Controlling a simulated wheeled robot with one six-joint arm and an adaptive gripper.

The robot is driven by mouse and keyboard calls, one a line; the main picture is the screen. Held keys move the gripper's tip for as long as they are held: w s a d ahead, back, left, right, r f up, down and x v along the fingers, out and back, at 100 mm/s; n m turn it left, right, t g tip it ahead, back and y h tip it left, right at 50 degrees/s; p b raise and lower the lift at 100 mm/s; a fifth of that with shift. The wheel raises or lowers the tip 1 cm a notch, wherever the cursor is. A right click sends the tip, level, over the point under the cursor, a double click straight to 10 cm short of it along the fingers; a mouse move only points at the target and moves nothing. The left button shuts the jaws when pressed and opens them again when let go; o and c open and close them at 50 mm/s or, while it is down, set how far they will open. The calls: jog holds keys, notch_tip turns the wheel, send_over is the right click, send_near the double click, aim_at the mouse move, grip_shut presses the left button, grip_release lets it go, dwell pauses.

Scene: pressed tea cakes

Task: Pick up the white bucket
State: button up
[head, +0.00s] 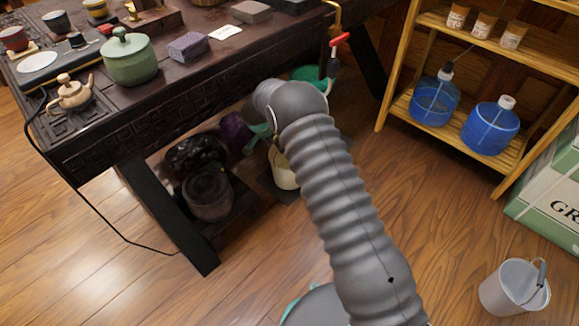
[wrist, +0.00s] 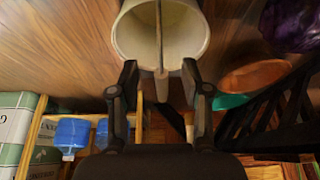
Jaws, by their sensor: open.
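A white bucket (wrist: 125,35) fills the top middle of the wrist view, its open mouth toward the camera and its handle running across the opening. My gripper (wrist: 160,68) is open and empty, its two fingers apart at the near rim, with the handle's end between them. I cannot tell whether they touch it. In the head view a cream-white bucket (head: 284,172) stands at the table's underside, partly hidden by my arm, and my gripper is hidden there. Another pale grey-white bucket (head: 513,287) with a grip on its handle stands at the lower right.
The dark carved table (head: 120,140) carries a green pot (head: 130,58) and tea ware. A dark bin (head: 207,194) and black bag (head: 195,152) sit beneath it. A wooden shelf (head: 391,95) with blue water jugs (head: 490,128) stands right.

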jog(key=shift+w+d, duration=0.85)
jog(key=shift+w, duration=0.25)
jog(key=w+d, duration=0.2)
jog(key=w, duration=0.1)
jog(key=shift+d+f, duration=0.1)
jog(key=shift+d, duration=0.1)
jog(key=shift+x, duration=1.1)
jog(key=shift+s+f, duration=0.1)
jog(key=shift+f, duration=0.2)
jog(key=shift+f+b, duration=0.25)
jog(key=shift+b, duration=0.35)
grip_shut()
jog(key=shift+a+r, duration=0.1)
jog(key=shift+r, duration=0.1)
